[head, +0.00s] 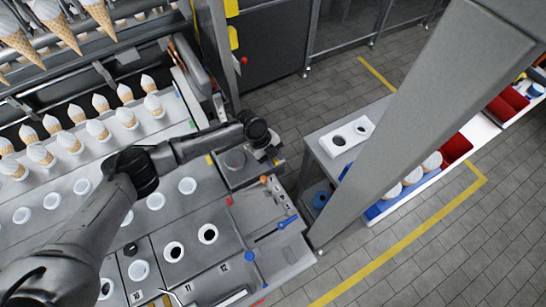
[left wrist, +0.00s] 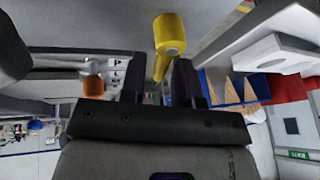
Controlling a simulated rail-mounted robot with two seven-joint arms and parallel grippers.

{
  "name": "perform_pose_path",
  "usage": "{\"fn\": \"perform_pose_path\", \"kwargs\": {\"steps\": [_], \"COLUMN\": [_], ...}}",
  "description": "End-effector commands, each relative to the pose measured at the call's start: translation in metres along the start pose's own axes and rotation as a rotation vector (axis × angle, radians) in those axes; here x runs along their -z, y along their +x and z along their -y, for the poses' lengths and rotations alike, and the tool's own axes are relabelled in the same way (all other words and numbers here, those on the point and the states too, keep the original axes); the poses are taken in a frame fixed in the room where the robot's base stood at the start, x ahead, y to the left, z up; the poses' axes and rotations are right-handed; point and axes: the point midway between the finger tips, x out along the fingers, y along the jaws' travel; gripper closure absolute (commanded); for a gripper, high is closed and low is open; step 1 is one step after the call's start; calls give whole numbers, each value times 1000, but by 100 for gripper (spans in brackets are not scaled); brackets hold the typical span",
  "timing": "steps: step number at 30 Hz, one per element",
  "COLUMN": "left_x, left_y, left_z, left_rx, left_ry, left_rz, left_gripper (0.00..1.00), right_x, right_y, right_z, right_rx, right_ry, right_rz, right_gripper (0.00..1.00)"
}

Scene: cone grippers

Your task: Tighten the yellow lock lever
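The yellow lock lever (left wrist: 168,35) shows in the left wrist view as a thick round-ended handle with a thinner yellow stem running down toward my fingers. My left gripper (left wrist: 160,78) is open, its two dark fingers apart, with the lower end of the stem at the gap between them. I cannot tell whether they touch it. In the head view my left gripper (head: 268,150) is over the right end of the cone machine, and it mostly hides the lever there. My right gripper is not in view.
An orange knob (left wrist: 93,84) is close beside the left gripper. A blue lever (head: 287,222) and a red knob (head: 229,201) are on the machine deck. Rows of cones (head: 98,130) fill the left. A grey post (head: 400,130) stands before the side table.

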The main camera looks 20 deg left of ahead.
Motion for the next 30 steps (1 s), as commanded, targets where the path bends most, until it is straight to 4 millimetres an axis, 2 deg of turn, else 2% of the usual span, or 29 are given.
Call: {"fn": "perform_pose_path", "kwargs": {"steps": [1, 9, 20, 30], "left_x": [0, 0, 1, 2], "left_y": [0, 0, -1, -2], "left_z": [0, 0, 1, 10], "left_rx": [0, 0, 16, 112], "left_ry": [0, 0, -40, -267], "left_rz": [0, 0, 8, 54], "left_gripper": [76, 100, 100, 100], "right_x": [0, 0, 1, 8], "right_y": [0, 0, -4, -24], "right_z": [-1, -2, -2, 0], "right_rx": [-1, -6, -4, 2], "right_ry": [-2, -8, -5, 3], "right_rz": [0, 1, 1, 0], "right_gripper": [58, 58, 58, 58]}}
